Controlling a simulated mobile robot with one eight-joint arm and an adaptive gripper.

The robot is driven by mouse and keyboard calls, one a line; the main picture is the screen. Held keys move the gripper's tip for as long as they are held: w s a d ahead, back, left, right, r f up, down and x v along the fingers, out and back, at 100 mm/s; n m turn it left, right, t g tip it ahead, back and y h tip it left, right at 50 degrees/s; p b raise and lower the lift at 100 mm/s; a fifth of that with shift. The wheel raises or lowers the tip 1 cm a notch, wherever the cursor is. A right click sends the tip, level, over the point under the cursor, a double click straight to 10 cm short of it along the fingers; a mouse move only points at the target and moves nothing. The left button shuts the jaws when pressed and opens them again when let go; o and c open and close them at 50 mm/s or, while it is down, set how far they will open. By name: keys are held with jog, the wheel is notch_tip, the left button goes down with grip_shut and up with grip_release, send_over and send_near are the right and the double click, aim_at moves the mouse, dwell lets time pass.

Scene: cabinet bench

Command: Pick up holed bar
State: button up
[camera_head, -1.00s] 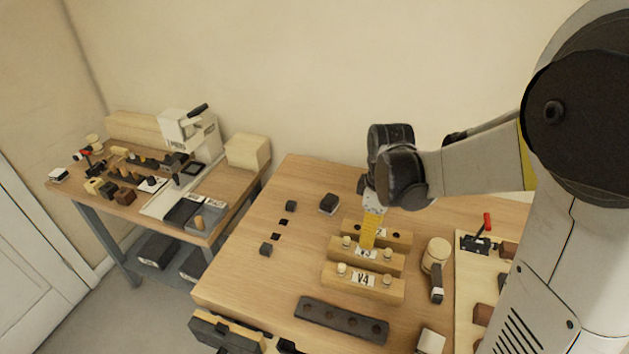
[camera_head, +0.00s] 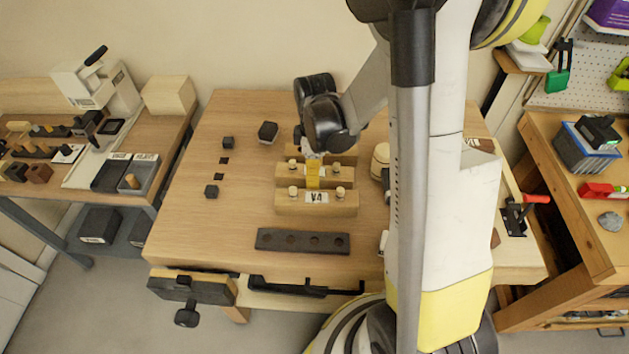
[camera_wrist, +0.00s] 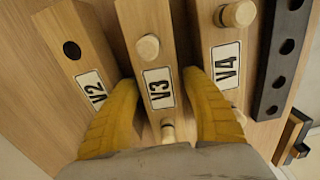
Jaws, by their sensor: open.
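The holed bar is a long dark grey bar (camera_head: 302,241) with a row of round holes, lying flat near the front of the bench. It also shows at the right of the wrist view (camera_wrist: 283,58). My gripper (camera_head: 313,182) points down over the wooden blocks, behind the bar and apart from it. In the wrist view my gripper (camera_wrist: 160,82) is open, its yellow fingers appearing on either side of the V3 block (camera_wrist: 146,18). Nothing is held. I cannot tell how far down the fingers reach.
The V4 block (camera_head: 316,208) with two pegs stands between my gripper and the bar. The V2 block (camera_wrist: 72,25) is on the other side. Small dark blocks (camera_head: 211,191) lie left. A vise (camera_head: 190,289) sits at the front edge. The bench left of the bar is clear.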

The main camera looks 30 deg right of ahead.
jog(key=c, duration=1.2)
